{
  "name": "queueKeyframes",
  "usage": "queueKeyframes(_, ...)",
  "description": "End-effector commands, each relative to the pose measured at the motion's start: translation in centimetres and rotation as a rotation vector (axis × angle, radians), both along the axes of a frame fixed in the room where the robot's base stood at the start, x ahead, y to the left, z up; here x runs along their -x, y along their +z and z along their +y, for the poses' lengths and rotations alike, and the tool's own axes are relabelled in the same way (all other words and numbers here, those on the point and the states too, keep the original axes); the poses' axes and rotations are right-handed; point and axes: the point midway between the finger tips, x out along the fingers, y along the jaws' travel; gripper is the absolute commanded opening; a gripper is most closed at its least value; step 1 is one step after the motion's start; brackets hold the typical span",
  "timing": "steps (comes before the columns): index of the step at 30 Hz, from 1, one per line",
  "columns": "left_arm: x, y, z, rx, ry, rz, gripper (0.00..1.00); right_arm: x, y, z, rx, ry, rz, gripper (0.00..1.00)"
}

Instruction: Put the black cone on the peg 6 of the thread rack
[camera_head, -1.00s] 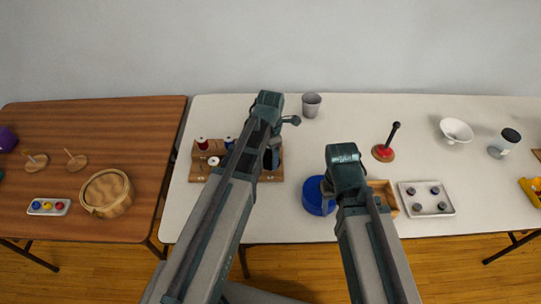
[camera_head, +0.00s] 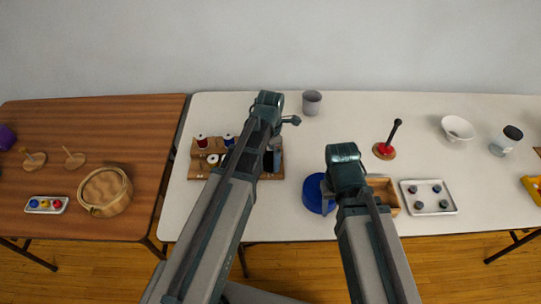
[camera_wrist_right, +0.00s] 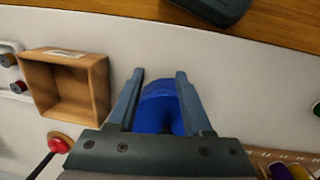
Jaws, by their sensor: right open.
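The thread rack (camera_head: 202,173), a wooden stand with several spools, is on the white table, partly covered by my left arm. No black cone is clearly visible elsewhere. Peg 6 cannot be made out. My right gripper (camera_wrist_right: 160,100) is open, with a round blue object (camera_wrist_right: 160,108) between or below its fingers; the head view also shows this blue object (camera_head: 314,197).
A wooden box (camera_head: 383,193) and a white tray (camera_head: 445,208) with several small items are right of the blue object. A brown table (camera_head: 125,135) is at left.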

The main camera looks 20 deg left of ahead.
Motion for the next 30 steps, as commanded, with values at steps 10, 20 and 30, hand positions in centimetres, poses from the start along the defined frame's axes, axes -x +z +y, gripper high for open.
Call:
queueKeyframes(10, 0.0, 1.2, 0.0, 0.0, 0.0, 0.0, 1.0, 0.0, 1.2, 0.0, 0.0, 0.0, 0.0, 0.5)
queueKeyframes(20, 0.0, 5.4, 0.0, 0.0, 0.0, 0.0, 1.0, 0.0, 5.4, 0.0, 0.0, 0.0, 0.0, 0.5)
queueKeyframes(30, 0.0, 10.5, 0.0, 0.0, 0.0, 0.0, 1.0, 0.0, 10.5, 0.0, 0.0, 0.0, 0.0, 0.5)
